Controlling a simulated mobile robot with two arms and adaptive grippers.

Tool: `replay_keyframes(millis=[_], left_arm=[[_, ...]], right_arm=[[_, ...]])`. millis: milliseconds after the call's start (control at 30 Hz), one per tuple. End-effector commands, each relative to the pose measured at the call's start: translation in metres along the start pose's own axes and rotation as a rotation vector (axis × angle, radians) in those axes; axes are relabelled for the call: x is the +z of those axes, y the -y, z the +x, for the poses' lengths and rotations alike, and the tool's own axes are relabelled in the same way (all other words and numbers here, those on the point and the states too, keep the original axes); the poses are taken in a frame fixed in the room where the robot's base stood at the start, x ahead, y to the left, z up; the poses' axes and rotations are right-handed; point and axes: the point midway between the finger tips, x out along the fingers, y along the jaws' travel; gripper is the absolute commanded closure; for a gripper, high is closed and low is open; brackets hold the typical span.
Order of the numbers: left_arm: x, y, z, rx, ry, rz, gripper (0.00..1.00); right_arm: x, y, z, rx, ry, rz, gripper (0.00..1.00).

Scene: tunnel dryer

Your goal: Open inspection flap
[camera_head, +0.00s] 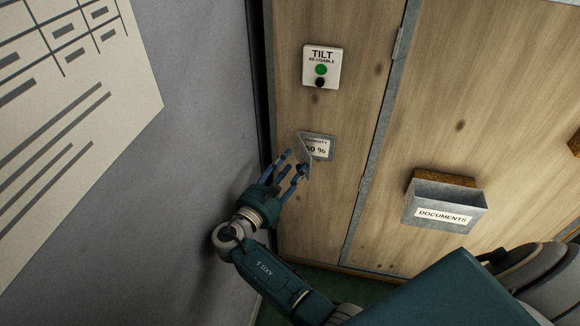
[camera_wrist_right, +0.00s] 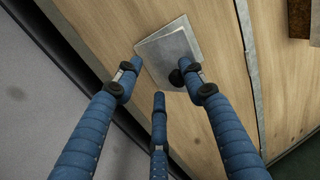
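The inspection flap (camera_head: 304,149) is a small thin grey plate in the head view. It stands ajar from the wooden panel, and a humidity label reading about 50 % (camera_head: 317,147) shows beside it. In the right wrist view the flap (camera_wrist_right: 163,45) is a tilted pale grey plate just beyond the fingertips. My right gripper (camera_head: 293,163) has blue fingers spread apart, close to the flap's lower left side. In the wrist view its fingertips (camera_wrist_right: 159,78) overlap the flap's lower edge; I cannot tell whether they touch it. My left gripper is not in view.
A tilt indicator (camera_head: 321,67) is fixed above the flap. A grey metal strip (camera_head: 372,150) runs down the wood to the right. A documents holder (camera_head: 445,205) juts out farther right. A grey wall (camera_head: 200,120) with a printed sheet (camera_head: 70,80) stands close on the left.

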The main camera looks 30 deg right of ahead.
Motion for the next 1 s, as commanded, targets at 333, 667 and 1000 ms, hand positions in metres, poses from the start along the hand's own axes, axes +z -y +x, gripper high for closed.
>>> replay_keyframes(millis=[333,667,1000], left_arm=[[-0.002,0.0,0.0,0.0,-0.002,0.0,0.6],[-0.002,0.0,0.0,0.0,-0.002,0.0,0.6],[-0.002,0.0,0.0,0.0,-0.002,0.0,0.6]], right_arm=[[0.073,0.001,-0.001,-0.001,0.016,0.012,0.64],[0.101,0.002,-0.002,-0.003,0.022,0.009,0.64],[0.103,0.001,0.0,0.005,0.034,0.0,0.89]])
